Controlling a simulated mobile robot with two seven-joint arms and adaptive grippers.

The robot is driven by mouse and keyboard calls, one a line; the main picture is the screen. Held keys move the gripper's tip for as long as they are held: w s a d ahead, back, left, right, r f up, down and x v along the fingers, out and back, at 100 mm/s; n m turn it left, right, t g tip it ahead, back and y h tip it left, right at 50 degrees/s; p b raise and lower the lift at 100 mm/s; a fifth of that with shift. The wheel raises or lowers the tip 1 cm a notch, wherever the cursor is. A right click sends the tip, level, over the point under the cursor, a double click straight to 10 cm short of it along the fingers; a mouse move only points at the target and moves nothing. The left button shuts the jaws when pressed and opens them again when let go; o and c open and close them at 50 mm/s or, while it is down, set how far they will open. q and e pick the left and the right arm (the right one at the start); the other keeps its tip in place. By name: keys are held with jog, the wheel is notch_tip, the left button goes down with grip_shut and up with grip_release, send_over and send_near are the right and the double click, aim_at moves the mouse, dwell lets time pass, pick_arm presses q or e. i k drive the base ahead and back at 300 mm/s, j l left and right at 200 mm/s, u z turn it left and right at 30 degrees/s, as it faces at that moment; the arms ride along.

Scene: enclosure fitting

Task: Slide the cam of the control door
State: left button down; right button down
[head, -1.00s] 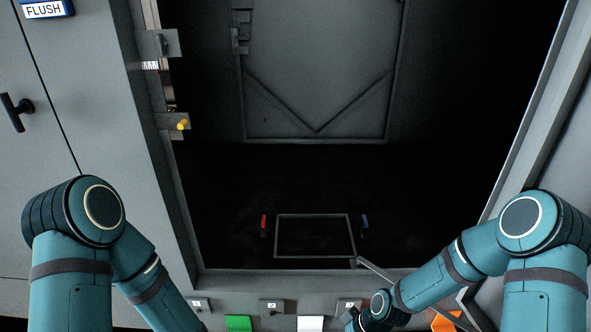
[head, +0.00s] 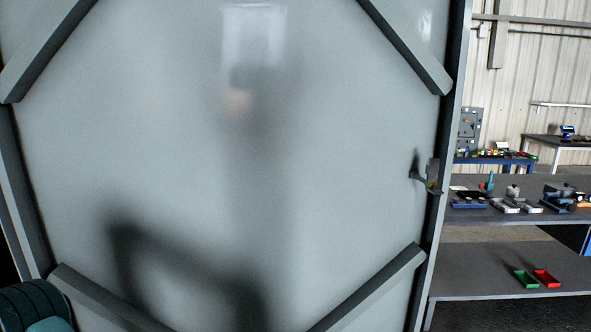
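A large grey door panel (head: 330,180) fills most of the head view, with diagonal bars across its corners. I cannot tell from this frame alone whether it is the control door. A small dark metal latch piece (head: 433,177), possibly the cam, is mounted near the door's right edge, at about mid-height. It casts a shadow to its left on the panel. Neither of my grippers is in view. Only a teal part of one of my arms shows in the bottom left corner, well away from the latch piece.
Beyond the door's right edge stands a grey bench (head: 515,210) holding several tools and trays. A green tray (head: 526,279) and a red tray (head: 546,278) lie on its lower shelf. Another table (head: 570,141) stands farther back. The floor between is partly visible.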

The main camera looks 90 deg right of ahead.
aim_at(431, 170)
jog(key=z, duration=3.7)
